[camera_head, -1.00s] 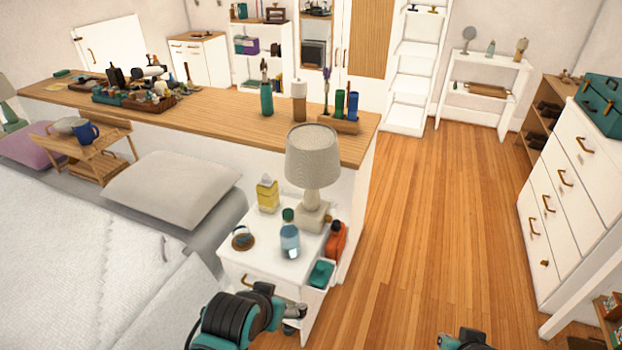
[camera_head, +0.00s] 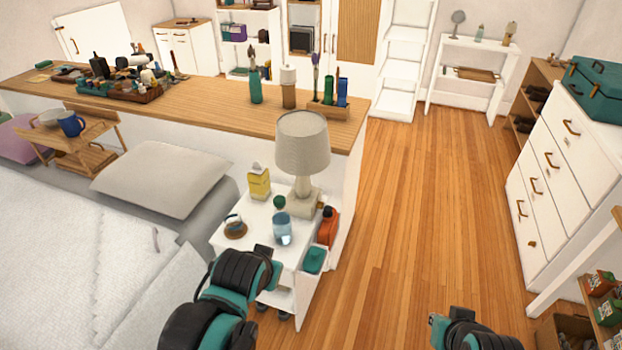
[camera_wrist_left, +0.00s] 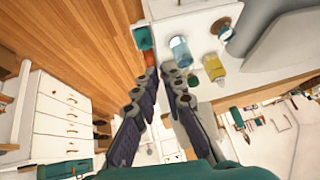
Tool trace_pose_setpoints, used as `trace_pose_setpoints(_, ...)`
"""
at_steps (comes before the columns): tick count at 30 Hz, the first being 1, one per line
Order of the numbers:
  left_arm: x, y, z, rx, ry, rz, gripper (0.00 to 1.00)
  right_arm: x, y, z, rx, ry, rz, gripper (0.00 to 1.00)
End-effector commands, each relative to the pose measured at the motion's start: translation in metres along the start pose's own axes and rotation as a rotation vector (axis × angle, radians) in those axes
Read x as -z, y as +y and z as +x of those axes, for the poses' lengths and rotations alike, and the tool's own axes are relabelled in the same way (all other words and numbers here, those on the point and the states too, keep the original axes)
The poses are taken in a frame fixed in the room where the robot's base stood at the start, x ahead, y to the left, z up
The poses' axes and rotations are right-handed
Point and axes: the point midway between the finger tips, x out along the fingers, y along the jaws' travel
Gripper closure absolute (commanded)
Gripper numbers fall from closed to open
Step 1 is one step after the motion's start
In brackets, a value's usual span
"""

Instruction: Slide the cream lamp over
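The cream lamp (camera_head: 303,143) stands upright on the back right part of the white nightstand (camera_head: 258,217), its square base near the rear edge. My left gripper (camera_wrist_left: 160,70) reaches toward the nightstand's front; in the left wrist view its fingers converge with tips almost together and nothing visible between them. In the head view its wrist end (camera_head: 264,252) is below and in front of the lamp, apart from it. The lamp is mostly hidden behind the fingers in the wrist view. My right arm shows at the bottom right (camera_head: 470,332); its fingertips are not clear.
On the nightstand are a yellow carton (camera_head: 259,182), a blue bottle (camera_head: 282,228) in front of the lamp and a small cup (camera_head: 235,226). An orange bottle (camera_head: 328,228) and teal box (camera_head: 314,260) sit at its right side. Wooden floor (camera_head: 410,220) is clear at right.

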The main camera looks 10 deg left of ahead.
Motion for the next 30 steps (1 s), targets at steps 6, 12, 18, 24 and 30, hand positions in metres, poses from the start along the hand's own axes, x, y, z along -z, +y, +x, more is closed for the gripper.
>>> trace_pose_setpoints(6,0.092,-0.021,0.034,0.160,-0.004,0.186,1.00,0.005,0.000,-0.007,0.000,0.000,0.000,1.00)
trace_pose_setpoints(12,0.167,-0.025,0.085,0.317,0.005,0.352,1.00,0.008,0.000,-0.011,0.000,0.000,0.000,1.00)
trace_pose_setpoints(18,0.228,-0.014,0.148,0.478,0.026,0.510,1.00,0.012,0.000,-0.016,0.000,0.000,0.000,1.00)
trace_pose_setpoints(24,0.266,0.014,0.217,0.643,0.062,0.659,1.00,0.015,0.000,-0.021,0.000,0.000,0.000,1.00)
trace_pose_setpoints(30,0.277,0.052,0.283,0.815,0.111,0.797,1.00,0.019,0.000,-0.026,0.000,0.000,0.000,1.00)
